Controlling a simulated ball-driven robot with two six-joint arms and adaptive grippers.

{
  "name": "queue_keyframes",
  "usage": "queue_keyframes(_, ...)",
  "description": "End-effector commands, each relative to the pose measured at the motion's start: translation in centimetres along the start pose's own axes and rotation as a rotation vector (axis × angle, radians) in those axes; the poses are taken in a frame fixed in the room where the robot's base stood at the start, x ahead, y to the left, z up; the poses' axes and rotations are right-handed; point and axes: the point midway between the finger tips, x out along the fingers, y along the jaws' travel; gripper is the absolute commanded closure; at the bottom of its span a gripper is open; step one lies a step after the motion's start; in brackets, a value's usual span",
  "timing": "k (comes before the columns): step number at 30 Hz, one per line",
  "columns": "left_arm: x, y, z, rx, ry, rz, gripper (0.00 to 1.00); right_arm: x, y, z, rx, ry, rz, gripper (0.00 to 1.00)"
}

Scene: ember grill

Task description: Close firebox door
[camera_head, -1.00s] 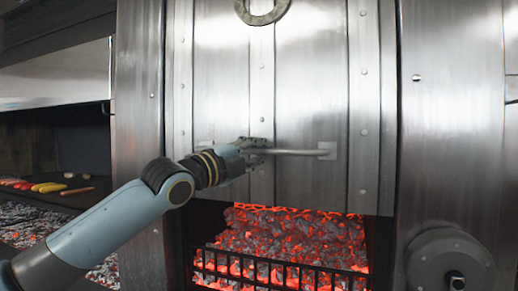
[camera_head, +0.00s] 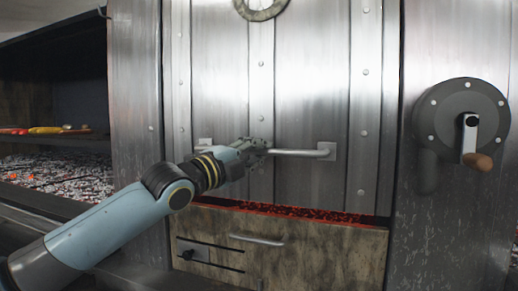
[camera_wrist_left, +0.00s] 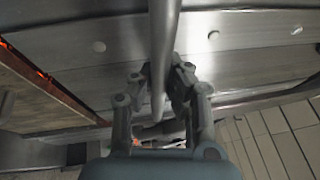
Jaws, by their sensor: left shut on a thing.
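The firebox door (camera_head: 312,90) is a riveted steel panel that slides up and down, with a horizontal bar handle (camera_head: 300,153) across it. It is nearly down; a thin strip of glowing embers (camera_head: 290,210) shows under its lower edge. In the left wrist view the handle bar (camera_wrist_left: 163,40) runs between the fingers (camera_wrist_left: 160,85). My right gripper is not in view.
Below the door is a worn front panel (camera_head: 320,258) with a small handle (camera_head: 257,240). A crank wheel (camera_head: 462,110) with a wooden knob is on the steel wall at right. At left, a grill shelf (camera_head: 45,133) holds food above grey coals (camera_head: 70,170).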

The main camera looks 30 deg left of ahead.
Motion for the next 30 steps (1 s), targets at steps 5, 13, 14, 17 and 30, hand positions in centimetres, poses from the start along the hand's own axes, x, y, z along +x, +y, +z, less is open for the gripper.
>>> queue_keyframes(5, -0.29, 1.55, -0.01, 0.001, -0.002, 0.01, 1.0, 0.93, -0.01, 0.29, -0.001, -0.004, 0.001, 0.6)
queue_keyframes(13, -0.31, 1.65, 0.0, 0.0, -0.003, 0.013, 1.0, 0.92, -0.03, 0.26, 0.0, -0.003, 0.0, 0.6)
queue_keyframes(14, -0.31, 1.66, 0.01, 0.0, -0.003, 0.013, 1.0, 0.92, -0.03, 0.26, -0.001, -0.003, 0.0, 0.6)
queue_keyframes(17, -0.31, 1.69, 0.01, 0.0, -0.003, 0.013, 0.87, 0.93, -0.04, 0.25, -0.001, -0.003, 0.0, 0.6)
queue_keyframes(30, -0.21, 1.12, -0.06, 0.001, 0.0, 0.002, 0.62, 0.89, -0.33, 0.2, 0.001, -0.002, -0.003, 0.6)
